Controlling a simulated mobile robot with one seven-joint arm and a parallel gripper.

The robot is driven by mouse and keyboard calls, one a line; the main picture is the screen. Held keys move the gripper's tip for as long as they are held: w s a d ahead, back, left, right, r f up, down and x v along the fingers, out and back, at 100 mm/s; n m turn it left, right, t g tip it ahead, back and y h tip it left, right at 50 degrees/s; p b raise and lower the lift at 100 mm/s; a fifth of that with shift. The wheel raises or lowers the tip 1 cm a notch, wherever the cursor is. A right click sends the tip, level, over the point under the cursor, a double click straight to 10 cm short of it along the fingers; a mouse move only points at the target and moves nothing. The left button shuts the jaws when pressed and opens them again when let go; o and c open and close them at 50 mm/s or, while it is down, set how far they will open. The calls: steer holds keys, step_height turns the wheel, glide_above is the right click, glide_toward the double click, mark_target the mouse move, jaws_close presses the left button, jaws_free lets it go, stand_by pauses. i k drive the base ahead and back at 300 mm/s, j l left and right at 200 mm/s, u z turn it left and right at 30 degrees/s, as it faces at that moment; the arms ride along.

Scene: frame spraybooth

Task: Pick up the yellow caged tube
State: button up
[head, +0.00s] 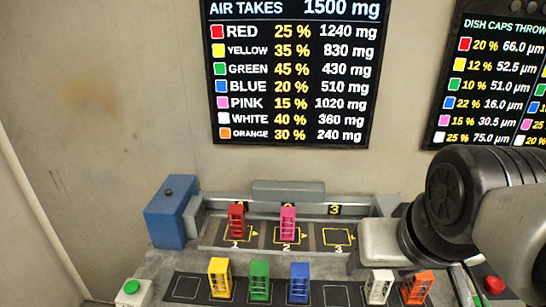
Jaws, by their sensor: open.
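The yellow caged tube (220,278) stands upright in the front row, second marked place from the left, just left of the green caged tube (259,282). Nothing covers it. My arm comes in from the right edge, well to the right of the yellow tube. The fingers of my gripper do not show in the head view, and nothing is seen touching the yellow tube.
Blue (299,283), white (378,287) and orange (416,287) caged tubes share the front row. Red (236,222) and pink (288,223) ones stand on back places 1 and 2; place 3 (337,237) is empty. A blue box (171,212) stands at left. A red button (494,285) is at right.

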mark_target(217, 266)
steer(key=j, duration=1.6)
